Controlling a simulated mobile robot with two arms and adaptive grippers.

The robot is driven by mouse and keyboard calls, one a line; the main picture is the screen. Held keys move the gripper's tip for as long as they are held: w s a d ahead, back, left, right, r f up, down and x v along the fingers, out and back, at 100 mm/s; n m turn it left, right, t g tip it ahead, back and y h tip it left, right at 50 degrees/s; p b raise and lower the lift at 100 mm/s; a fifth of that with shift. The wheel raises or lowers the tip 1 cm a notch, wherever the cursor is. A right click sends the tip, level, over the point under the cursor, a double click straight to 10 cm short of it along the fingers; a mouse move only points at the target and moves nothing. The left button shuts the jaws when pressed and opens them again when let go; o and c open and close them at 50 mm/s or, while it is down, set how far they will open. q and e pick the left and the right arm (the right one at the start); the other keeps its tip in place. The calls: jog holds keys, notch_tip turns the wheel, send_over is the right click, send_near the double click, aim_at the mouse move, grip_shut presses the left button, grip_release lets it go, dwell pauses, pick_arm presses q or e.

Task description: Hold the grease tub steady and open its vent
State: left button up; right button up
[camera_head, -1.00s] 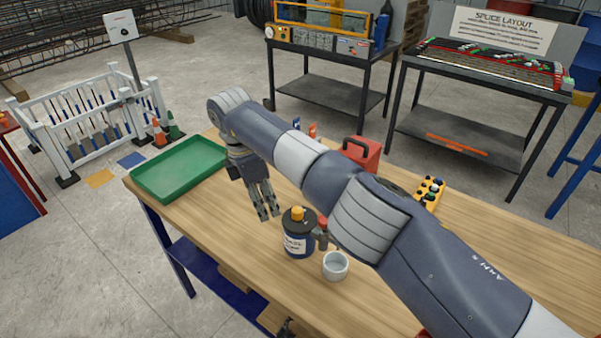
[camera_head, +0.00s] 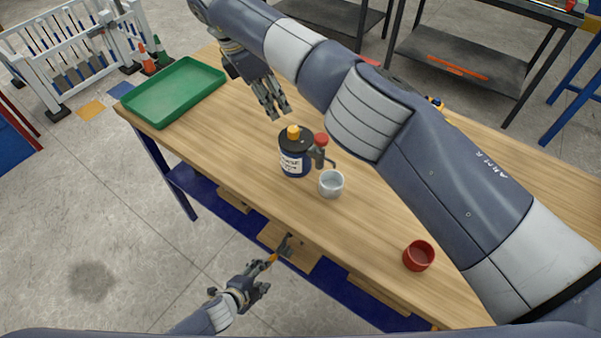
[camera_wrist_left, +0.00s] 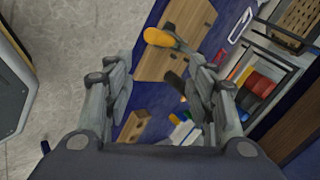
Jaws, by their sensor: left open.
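The grease tub (camera_head: 294,163) stands upright on the wooden bench, a dark blue can with a white label and black lid. A yellow-orange cap (camera_head: 293,132) sits on its lid. A red knob (camera_head: 321,139) tops a grey spout fitting on its right side; which part is the vent I cannot tell. My right gripper (camera_head: 277,113) is open and empty, above the bench just behind and left of the tub, apart from it. My left gripper (camera_head: 264,278) is open and empty, low in front of the bench edge; its fingers (camera_wrist_left: 165,95) show in the left wrist view.
A white cup (camera_head: 331,184) stands beside the tub under the spout, and a red cup (camera_head: 418,256) farther right. A green tray (camera_head: 172,94) lies at the bench's left end.

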pick_arm(q)
jog(key=d+r+m+h, duration=0.3)
jog(key=d+r+m, duration=0.4)
jog(key=d+r, duration=0.1)
jog(key=s+d+r+m+g+h, duration=0.2)
jog(key=s+d+r+m+h, duration=0.3)
jog(key=s+d+r+m, duration=0.45)
jog(key=s+d+r+m+g+h, duration=0.35)
jog(key=s+d+r+m, duration=0.4)
jog(key=d+r, duration=0.4)
jog(key=w+d+r+t+h, duration=0.1)
jog(key=w+d+r+t, duration=0.1)
jog(key=d, duration=0.1)
jog(key=n+t+y, duration=0.3)
jog(key=t+y, duration=0.6)
jog(key=t, duration=0.3)
send_near(319, 144)
jog(key=x, duration=1.1)
jog(key=shift+w, duration=0.15)
